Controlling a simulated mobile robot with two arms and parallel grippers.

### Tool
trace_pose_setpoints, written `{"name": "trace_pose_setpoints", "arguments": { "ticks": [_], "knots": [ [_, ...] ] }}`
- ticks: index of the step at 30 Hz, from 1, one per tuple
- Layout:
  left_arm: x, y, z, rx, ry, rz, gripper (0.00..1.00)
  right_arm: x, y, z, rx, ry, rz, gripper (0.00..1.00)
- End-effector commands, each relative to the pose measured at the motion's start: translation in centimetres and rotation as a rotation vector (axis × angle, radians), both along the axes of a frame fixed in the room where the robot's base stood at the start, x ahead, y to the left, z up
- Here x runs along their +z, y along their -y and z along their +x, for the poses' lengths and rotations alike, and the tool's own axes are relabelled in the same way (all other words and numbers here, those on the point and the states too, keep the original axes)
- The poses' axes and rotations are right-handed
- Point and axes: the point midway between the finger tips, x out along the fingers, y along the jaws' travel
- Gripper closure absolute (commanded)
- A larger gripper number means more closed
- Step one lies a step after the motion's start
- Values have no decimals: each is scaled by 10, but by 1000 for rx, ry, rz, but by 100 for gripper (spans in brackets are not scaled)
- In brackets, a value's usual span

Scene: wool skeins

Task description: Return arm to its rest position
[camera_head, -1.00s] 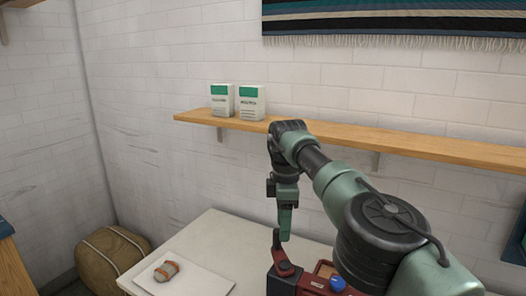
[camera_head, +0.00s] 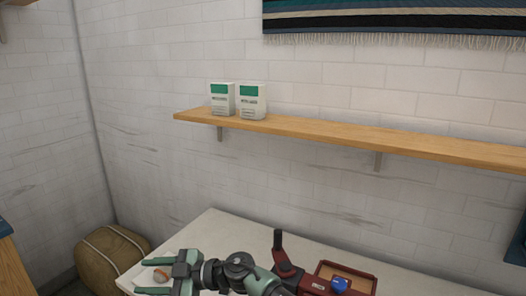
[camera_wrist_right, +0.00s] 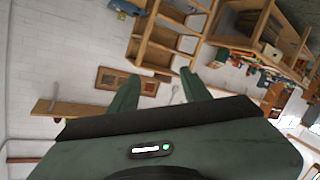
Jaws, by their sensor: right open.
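My right gripper (camera_head: 146,277) is low at the bottom of the head view, with its green fingers spread and pointing left. Nothing is held between them. In the right wrist view, the gripper's fingers (camera_wrist_right: 160,76) are apart and empty. My left gripper is in neither view.
A dark red device (camera_head: 286,268) with an upright post stands on the white table (camera_head: 210,232), beside a tray with a blue item (camera_head: 339,285). A wooden shelf (camera_head: 330,132) with two white-green boxes is on the wall. A tan pouf (camera_head: 110,262) is at left.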

Motion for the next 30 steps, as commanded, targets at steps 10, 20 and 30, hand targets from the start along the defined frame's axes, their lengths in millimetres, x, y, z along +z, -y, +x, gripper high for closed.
{"name": "trace_pose_setpoints", "arguments": {
  "ticks": [10,20,30],
  "knots": [
    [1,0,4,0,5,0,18,-6,169,40,-962,-256,466,52],
    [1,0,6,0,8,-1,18,-137,356,-60,-1500,-645,118,52],
    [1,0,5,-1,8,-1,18,-189,440,-204,-1594,-927,-289,52]
  ]
}}
